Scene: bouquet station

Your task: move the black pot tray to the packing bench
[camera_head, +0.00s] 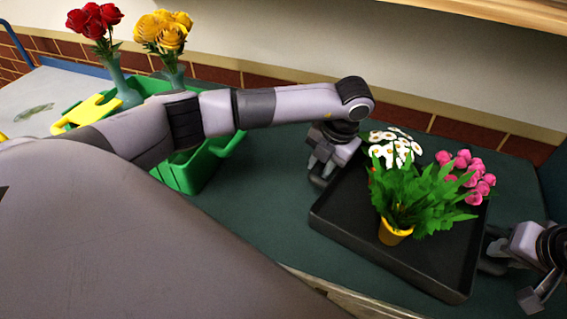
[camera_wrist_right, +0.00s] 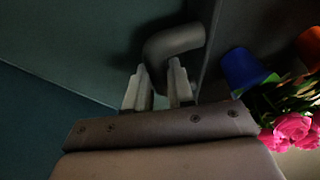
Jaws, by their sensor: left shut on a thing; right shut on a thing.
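The black pot tray (camera_head: 350,230) rests on the dark green bench top in the head view. It carries white daisies (camera_head: 395,148), pink flowers (camera_head: 468,175) and a leafy green plant in a yellow pot (camera_head: 394,232). My left gripper (camera_head: 322,170) is at the tray's left end, shut on it; its fingertips are partly hidden. My right gripper (camera_head: 495,255) is at the tray's right end. In the right wrist view, its fingers (camera_wrist_right: 158,88) are shut on the tray's grey-black handle (camera_wrist_right: 175,42). A blue pot (camera_wrist_right: 242,68) stands beside it in the tray.
A green crate (camera_head: 190,172) stands left of the tray, with a yellow item (camera_head: 92,112) at its left. Red roses (camera_head: 95,20) and yellow roses (camera_head: 165,32) stand in vases behind my left arm. A tiled wall runs behind. Bare bench top (camera_head: 260,200) lies between crate and tray.

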